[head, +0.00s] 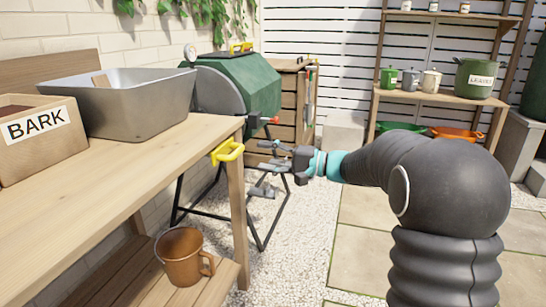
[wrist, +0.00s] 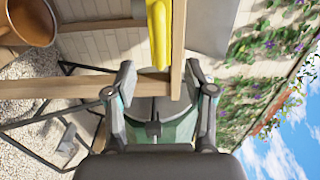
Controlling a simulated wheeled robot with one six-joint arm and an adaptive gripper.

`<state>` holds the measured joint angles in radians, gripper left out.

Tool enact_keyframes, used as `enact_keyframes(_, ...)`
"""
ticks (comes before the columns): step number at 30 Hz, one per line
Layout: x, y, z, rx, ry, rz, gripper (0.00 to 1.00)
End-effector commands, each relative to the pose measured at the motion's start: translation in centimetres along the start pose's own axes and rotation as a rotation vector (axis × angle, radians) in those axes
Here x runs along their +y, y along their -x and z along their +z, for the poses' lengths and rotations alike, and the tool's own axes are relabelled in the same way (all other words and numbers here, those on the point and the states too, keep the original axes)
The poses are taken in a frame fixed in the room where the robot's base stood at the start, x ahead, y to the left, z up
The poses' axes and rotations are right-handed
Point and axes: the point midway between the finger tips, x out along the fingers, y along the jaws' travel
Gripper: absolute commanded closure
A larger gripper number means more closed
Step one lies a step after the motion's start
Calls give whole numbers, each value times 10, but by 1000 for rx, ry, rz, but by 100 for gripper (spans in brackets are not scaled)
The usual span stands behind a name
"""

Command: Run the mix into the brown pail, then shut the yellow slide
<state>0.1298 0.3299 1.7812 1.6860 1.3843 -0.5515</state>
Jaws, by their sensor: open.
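The yellow slide (head: 228,151) shows as a handle at the right end of the wooden bench; in the wrist view the yellow slide (wrist: 159,35) lies just beyond my fingertips. The brown pail (head: 180,258) stands upright on the lower shelf below it, and the pail (wrist: 32,20) shows at the wrist view's top left corner. A grey metal trough (head: 130,102) sits on the bench; its inside is mostly hidden. My gripper (head: 268,157) is open and empty, right of the slide and apart from it. Its fingers (wrist: 161,82) are spread.
A box marked BARK (head: 35,140) stands on the bench top (head: 110,190) at left. A green drum (head: 235,85) on black legs is behind the bench end. Shelves with pots (head: 427,82) stand at the back right. The gravel floor (head: 290,235) is clear.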

Motion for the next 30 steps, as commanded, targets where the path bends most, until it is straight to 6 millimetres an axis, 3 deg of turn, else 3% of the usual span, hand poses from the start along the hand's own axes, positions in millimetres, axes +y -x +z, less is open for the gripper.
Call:
enact_keyframes(24, -1, -71, 0, -1, -1, 2, 46)
enact_keyframes(30, 1, -71, 0, 0, 0, 1, 46)
